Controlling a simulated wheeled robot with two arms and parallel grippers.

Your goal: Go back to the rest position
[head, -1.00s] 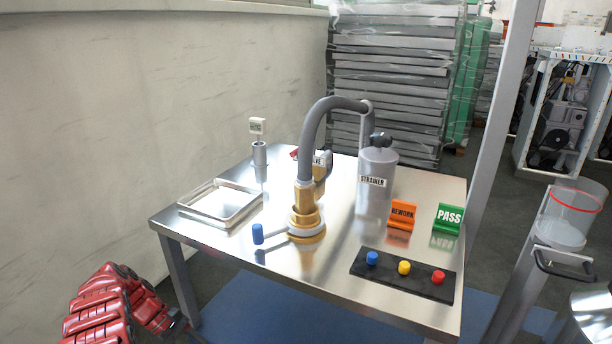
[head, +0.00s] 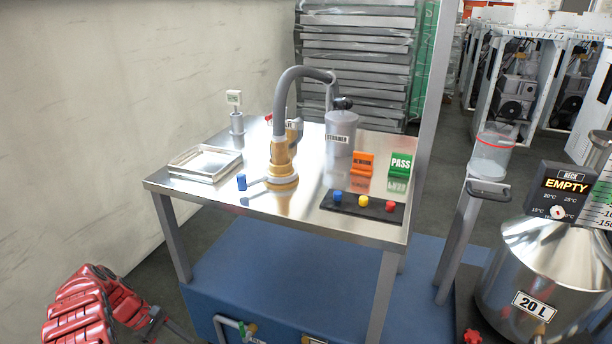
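A metal table (head: 300,222) stands in the middle. On it are a brass fitting with a grey curved hose (head: 283,165), a grey strainer canister (head: 341,135), a shallow metal tray (head: 205,163), an orange REWORK sign (head: 362,164), a green PASS sign (head: 400,166) and a black strip (head: 390,211) with blue, yellow and red knobs.
A steel 20 L vessel (head: 530,275) with an EMPTY display (head: 566,185) stands at right, beside a post with a clear cylinder (head: 492,150). Red ribbed objects (head: 85,312) are at lower left. A pale wall (head: 110,120) bounds the left. Grey floor shows between.

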